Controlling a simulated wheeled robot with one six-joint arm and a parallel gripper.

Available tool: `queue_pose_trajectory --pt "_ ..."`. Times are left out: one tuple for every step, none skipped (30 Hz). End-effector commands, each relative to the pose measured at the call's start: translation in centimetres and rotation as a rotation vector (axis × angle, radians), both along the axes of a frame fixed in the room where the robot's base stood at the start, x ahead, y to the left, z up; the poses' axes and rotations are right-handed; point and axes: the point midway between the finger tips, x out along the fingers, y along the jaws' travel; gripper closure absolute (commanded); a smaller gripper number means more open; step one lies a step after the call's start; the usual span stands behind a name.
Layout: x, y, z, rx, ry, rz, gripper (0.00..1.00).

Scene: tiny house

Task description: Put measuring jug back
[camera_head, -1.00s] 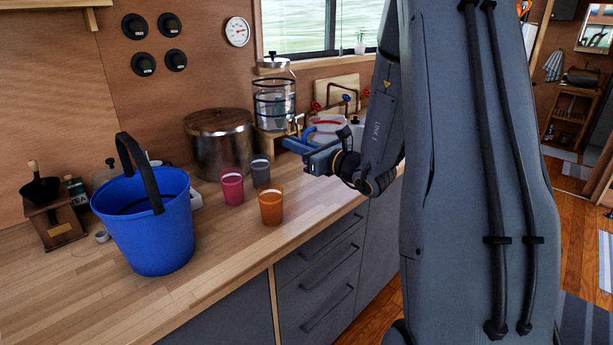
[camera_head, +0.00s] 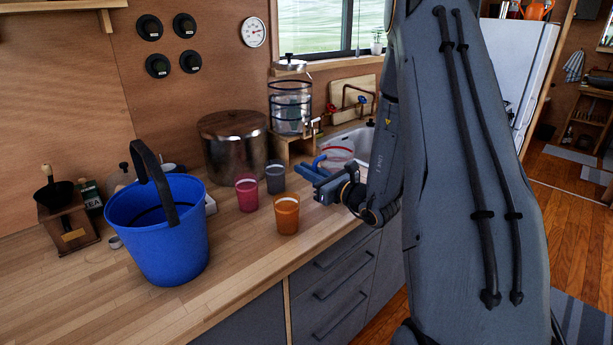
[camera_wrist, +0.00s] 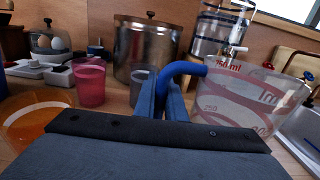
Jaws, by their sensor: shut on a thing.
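The measuring jug (camera_wrist: 240,105) is clear plastic with red markings and a blue handle. In the wrist view it stands roughly upright to the right of my gripper (camera_wrist: 160,97), which is shut on the blue handle. The jug also shows in the head view (camera_head: 340,154), partly behind my gripper (camera_head: 313,174), at the counter's sink end. My gripper and arm hide its lower part, so I cannot tell whether its base touches the counter.
An orange cup (camera_head: 286,214), a pink cup (camera_head: 246,195) and a grey cup (camera_head: 275,179) stand left of my gripper. A steel pot (camera_head: 232,145), water dispenser (camera_head: 290,105) and sink (camera_head: 357,143) are behind. A blue bucket (camera_head: 165,235) stands left. The front-left worktop (camera_head: 90,300) is clear.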

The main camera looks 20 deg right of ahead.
Motion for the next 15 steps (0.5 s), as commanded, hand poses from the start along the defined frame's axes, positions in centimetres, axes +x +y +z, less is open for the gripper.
queue_pose_trajectory --pt "0.0 0.0 -0.6 0.002 0.002 0.000 1.00" --pt "0.0 0.0 -1.0 0.002 0.002 0.000 1.00" --pt "0.0 0.0 -1.3 0.002 0.001 0.000 1.00" --pt "0.0 0.0 -1.6 0.001 -0.001 0.000 1.00" --pt "0.0 0.0 -1.8 0.001 0.000 0.000 1.00" --pt "0.0 0.0 -2.0 0.000 0.000 0.000 1.00" --pt "0.0 0.0 -2.1 0.000 -0.001 0.000 1.00" --pt "0.0 0.0 -2.2 -0.001 -0.001 0.000 1.00" --pt "0.0 0.0 -2.2 -0.001 -0.001 0.000 1.00" --pt "0.0 0.0 -2.2 -0.001 -0.001 0.000 1.00" --pt "0.0 0.0 -2.2 -0.001 -0.001 0.000 1.00" --pt "0.0 0.0 -2.2 -0.001 -0.001 0.000 1.00" --pt "0.0 0.0 -2.2 -0.001 -0.001 0.000 1.00" --pt "0.0 0.0 -2.2 -0.001 -0.001 0.000 1.00" --pt "0.0 0.0 -2.2 -0.001 -0.001 0.000 1.00"
